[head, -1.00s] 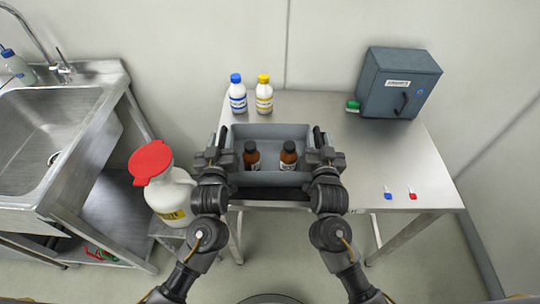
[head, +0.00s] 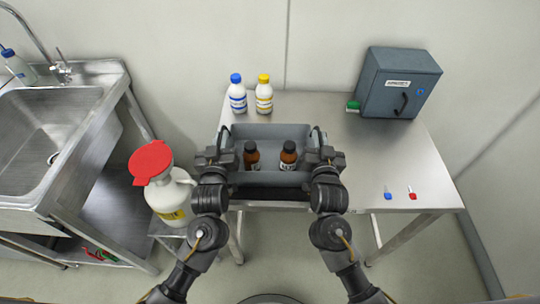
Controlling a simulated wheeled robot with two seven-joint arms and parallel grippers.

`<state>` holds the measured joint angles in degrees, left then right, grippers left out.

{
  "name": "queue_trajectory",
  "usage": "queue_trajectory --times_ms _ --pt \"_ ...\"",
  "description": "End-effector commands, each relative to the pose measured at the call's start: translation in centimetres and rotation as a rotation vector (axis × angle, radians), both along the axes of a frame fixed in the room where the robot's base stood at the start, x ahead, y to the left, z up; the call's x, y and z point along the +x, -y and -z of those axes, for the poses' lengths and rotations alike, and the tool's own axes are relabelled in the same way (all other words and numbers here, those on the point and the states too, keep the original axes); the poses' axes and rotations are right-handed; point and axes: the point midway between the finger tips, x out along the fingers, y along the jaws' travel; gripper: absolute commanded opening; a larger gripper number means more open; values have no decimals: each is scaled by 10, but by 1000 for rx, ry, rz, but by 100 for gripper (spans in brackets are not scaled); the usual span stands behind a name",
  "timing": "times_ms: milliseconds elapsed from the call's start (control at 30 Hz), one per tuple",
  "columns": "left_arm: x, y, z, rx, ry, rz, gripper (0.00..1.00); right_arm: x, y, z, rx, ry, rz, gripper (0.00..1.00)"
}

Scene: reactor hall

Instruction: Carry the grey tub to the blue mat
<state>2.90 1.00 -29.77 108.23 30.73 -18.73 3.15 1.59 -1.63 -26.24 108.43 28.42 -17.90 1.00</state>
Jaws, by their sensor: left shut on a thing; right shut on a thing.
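The grey tub (head: 270,180) is at the front edge of the steel table, upright, with two brown bottles (head: 251,155) (head: 288,155) standing inside. My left gripper (head: 225,142) is shut on the tub's left side wall. My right gripper (head: 317,142) is shut on its right side wall. A dark strip shows below the tub's front; I cannot tell whether the tub rests on the table or is just above it. No blue mat shows in this view.
A blue-capped bottle (head: 238,98) and a yellow-capped bottle (head: 264,98) stand behind the tub. A grey box (head: 398,85) stands at the back right, a green-capped item (head: 353,106) beside it. Blue (head: 388,195) and red (head: 412,195) pieces lie right. A red-capped jug (head: 172,198) stands left.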

Motion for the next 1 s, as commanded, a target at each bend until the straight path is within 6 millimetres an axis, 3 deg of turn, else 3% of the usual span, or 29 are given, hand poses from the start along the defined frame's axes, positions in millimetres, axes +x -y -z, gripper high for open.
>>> queue_trajectory --times_ms 267,700,1000 --pt "0 -1 -12 2 3 -3 0 0 1 -12 -2 3 3 0" --pt "0 -2 -51 3 2 -4 0 0 2 -51 -3 3 3 0" --pt "1 -2 -51 3 2 -4 0 0 2 -51 -3 2 4 0"
